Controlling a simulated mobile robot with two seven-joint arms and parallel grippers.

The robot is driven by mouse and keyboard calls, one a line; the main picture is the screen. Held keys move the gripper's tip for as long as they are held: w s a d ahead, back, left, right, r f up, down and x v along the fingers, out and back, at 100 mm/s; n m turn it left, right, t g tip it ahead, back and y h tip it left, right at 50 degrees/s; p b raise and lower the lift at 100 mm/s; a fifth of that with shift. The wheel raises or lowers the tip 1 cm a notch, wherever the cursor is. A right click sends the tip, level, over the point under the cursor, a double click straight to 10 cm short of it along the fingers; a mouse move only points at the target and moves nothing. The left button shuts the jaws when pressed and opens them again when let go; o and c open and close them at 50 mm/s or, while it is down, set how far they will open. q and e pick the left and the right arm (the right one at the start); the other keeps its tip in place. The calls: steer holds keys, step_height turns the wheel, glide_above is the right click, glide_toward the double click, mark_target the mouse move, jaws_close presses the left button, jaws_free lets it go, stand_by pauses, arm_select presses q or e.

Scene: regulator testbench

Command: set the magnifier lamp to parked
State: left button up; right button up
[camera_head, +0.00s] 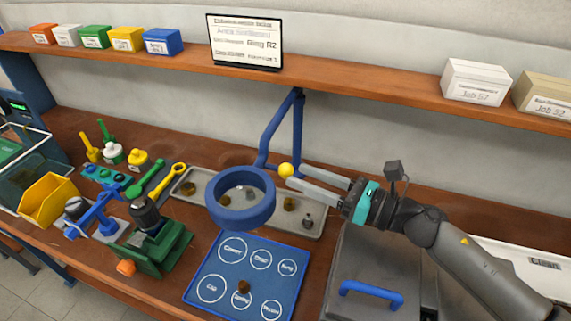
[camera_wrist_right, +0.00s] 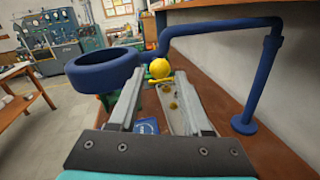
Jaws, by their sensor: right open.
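The magnifier lamp has a blue ring head (camera_head: 241,199) on a jointed blue arm (camera_head: 284,125) that comes from the back of the bench. The ring hangs over the metal tray and the blue mat. A yellow ball knob (camera_head: 286,170) sits beside the ring. My right gripper (camera_head: 295,176) is open, with its fingertips close to the knob. In the right wrist view the knob (camera_wrist_right: 159,68) shows just beyond and between the open fingers (camera_wrist_right: 160,92); I cannot tell whether they touch it. The ring (camera_wrist_right: 103,68) is to its left. My left gripper is not in view.
A metal tray (camera_head: 317,217) with small parts lies under the lamp, and a blue labelled mat (camera_head: 213,281) in front. A grey box with a blue handle (camera_head: 371,290) stands at the right. A green vise (camera_head: 150,240) stands left. A shelf (camera_head: 350,82) runs above.

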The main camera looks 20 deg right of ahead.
mark_target(285, 170)
steer(key=shift+p+x, duration=0.6)
steer(key=shift+x, duration=1.75)
jaws_close()
